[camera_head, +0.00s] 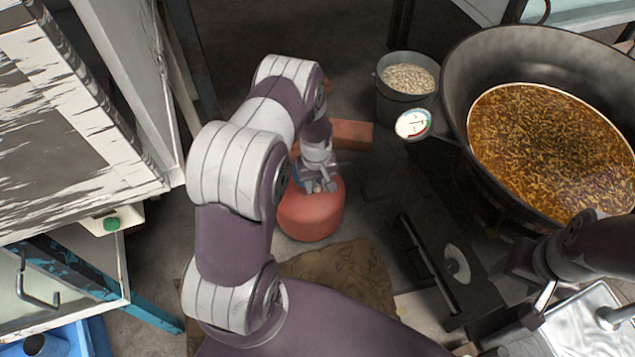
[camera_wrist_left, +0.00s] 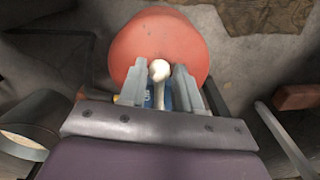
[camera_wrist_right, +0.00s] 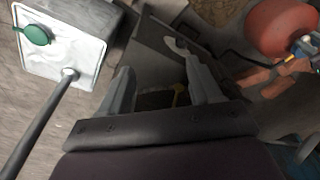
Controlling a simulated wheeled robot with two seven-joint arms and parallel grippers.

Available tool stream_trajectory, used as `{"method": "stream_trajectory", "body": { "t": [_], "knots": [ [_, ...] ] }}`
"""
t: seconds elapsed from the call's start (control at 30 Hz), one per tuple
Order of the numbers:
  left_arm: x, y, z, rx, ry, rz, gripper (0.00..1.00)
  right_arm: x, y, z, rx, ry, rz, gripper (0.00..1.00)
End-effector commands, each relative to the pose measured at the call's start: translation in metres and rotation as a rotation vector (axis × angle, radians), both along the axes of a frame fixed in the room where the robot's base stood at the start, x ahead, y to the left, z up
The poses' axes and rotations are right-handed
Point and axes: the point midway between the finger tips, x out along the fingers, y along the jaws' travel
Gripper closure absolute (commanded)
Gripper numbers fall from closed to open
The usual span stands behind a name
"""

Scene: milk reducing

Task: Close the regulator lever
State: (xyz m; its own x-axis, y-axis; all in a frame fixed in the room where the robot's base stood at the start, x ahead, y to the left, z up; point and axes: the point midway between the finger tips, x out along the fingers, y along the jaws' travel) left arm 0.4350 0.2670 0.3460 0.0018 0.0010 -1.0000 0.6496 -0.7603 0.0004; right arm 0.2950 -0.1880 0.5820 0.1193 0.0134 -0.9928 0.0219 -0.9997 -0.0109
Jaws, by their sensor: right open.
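A red gas cylinder (camera_head: 311,212) stands on the floor in the middle of the head view. The regulator sits on its top, mostly hidden by my left gripper (camera_head: 322,186). In the left wrist view, the white-knobbed regulator lever (camera_wrist_left: 159,70) shows between the fingers of my left gripper (camera_wrist_left: 160,75), with blue regulator parts below it. These fingers are partly apart, and a gap shows beside the knob. My right gripper (camera_wrist_right: 160,80) is open and empty. In the right wrist view the cylinder (camera_wrist_right: 280,28) and regulator (camera_wrist_right: 306,46) lie at the far right.
A large wok of brown liquid (camera_head: 530,140) stands at right with a dial thermometer (camera_head: 412,124) at its rim. A bucket (camera_head: 405,85) stands behind. The dark stove (camera_head: 445,250) lies right of the cylinder. A brick (camera_head: 350,133) lies behind it, a brown cloth (camera_head: 345,275) in front.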

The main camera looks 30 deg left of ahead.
Motion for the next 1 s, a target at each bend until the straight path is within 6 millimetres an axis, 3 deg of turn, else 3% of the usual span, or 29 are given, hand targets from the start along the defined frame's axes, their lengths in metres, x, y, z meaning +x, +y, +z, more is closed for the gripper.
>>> {"method": "stream_trajectory", "body": {
  "t": [0.03, 0.1, 0.57, 1.0],
  "knots": [
    [0.000, 0.000, 0.000, 0.000, 0.000, 0.000, 0.85, 0.000, 0.000, 0.000, 0.000, 0.000, 0.000, 0.36],
    [0.000, 0.000, 0.000, 0.000, 0.000, 0.000, 1.00, 0.000, 0.000, 0.000, 0.000, 0.000, 0.000, 0.36],
    [-0.006, 0.005, 0.003, 0.000, 0.002, -0.084, 1.00, 0.000, 0.000, 0.012, 0.000, 0.000, 0.000, 0.36],
    [-0.021, 0.029, 0.004, 0.002, 0.001, -0.460, 1.00, 0.000, 0.000, 0.045, 0.000, 0.000, 0.000, 0.36]
  ]
}}
